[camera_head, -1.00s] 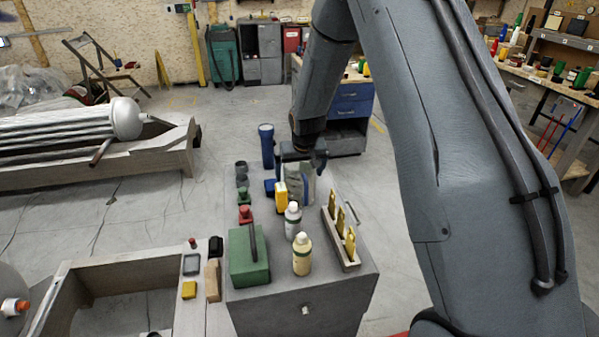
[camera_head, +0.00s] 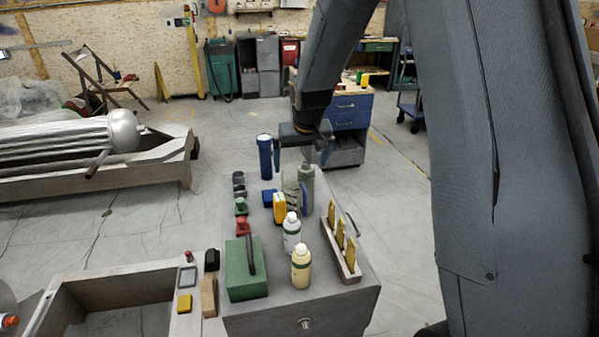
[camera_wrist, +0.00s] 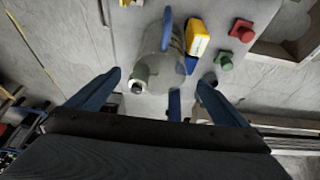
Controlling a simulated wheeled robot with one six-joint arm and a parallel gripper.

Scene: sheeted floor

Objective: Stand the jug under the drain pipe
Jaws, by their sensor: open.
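The grey-green jug (camera_head: 291,182) with a blue handle stands on the grey cabinet top, among bottles and boxes. In the wrist view the jug (camera_wrist: 155,72) lies between the lines of the two fingers, its neck toward the left finger. My gripper (camera_head: 301,152) is open and empty, above and a little behind the jug in the head view; its blue fingers also show in the wrist view (camera_wrist: 161,77). I see no contact with the jug.
A yellow container (camera_head: 279,208), white bottle (camera_head: 291,235), cream bottle (camera_head: 301,265), green box (camera_head: 246,270) and wooden rack (camera_head: 341,252) crowd the cabinet (camera_head: 310,313). Floor between cabinet and tank is clear.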

